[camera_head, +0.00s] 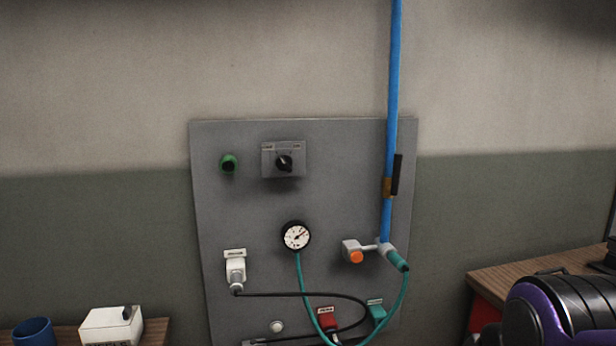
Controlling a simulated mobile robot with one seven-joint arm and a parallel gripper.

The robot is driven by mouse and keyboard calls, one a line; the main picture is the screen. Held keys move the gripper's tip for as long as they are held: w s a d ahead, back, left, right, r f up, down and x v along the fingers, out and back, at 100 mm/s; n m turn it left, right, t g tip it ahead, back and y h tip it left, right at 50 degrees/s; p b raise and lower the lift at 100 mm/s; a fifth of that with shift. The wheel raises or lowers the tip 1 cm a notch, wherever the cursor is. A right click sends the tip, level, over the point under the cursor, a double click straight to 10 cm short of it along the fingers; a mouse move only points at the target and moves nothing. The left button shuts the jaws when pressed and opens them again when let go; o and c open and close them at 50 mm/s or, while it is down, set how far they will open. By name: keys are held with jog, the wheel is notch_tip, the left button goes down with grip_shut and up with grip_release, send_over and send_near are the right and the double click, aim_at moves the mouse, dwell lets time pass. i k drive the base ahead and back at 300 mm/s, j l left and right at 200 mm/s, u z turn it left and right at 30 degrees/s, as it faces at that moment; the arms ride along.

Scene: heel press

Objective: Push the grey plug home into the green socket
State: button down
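The green socket (377,312) is a small teal-green block low on the right side of the grey wall panel, with a pale label above it. A pale grey plug-like piece (236,272) sits at a white-labelled socket on the panel's left, with a black cable from its lower end. I cannot tell for sure that it is the grey plug. No plug shows clearly in the green socket, and its lower part is small and dim. My gripper is not in view.
The grey panel (215,205) carries a gauge (296,236), a red socket (327,318), a black cable, a green hose and a blue pipe (392,90) with an orange-ended valve. A dark purple rounded body (565,312) fills the lower right before a wooden bench (530,268).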

aim_at(236, 277)
jog(key=u, duration=0.45)
jog(key=i+u, duration=0.15)
jog(key=u, duration=0.7)
jog(key=i+l+u, duration=0.1)
jog(key=u, duration=0.35)
jog(key=l+u, duration=0.1)
jog(key=u, duration=0.35)
jog(key=l+u, duration=0.25)
jog(key=u, duration=0.15)
jog(key=l+u, duration=0.25)
jog(key=u, duration=0.15)
jog(key=j+z, duration=0.2)
jog(key=z, duration=0.15)
jog(key=j+z, duration=0.25)
jog(key=z, duration=0.15)
jog(key=i, duration=0.05)
